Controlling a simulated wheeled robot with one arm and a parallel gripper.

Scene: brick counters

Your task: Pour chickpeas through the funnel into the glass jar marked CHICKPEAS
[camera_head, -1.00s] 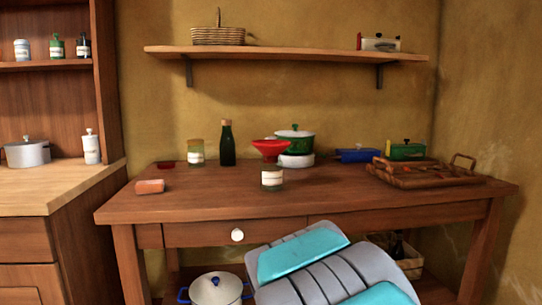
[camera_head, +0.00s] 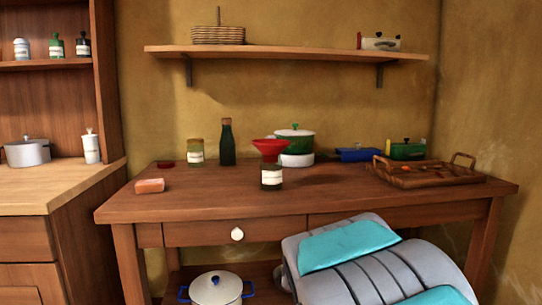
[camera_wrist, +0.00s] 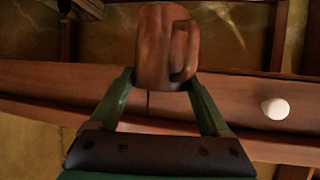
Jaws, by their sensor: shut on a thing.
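My gripper (camera_wrist: 165,88) shows only in the wrist view. Its green fingers are shut on a brown, wood-like piece (camera_wrist: 166,42) with a rounded top and a groove or loop on its right side. I cannot tell what it holds, and no chickpeas are visible. In the head view a red funnel (camera_head: 270,146) sits in the mouth of a labelled glass jar (camera_head: 271,178) near the middle of the table. The jar's label is too small to read, and its body looks dark. My gripper is outside the head view.
The wooden table (camera_head: 220,202) also bears another labelled jar (camera_head: 195,155), a dark bottle (camera_head: 227,145), a green pot (camera_head: 294,138), a pinkish block (camera_head: 150,185) and a wicker tray (camera_head: 455,181). A drawer knob (camera_head: 237,234) sticks out in front. The table's front left is mostly clear.

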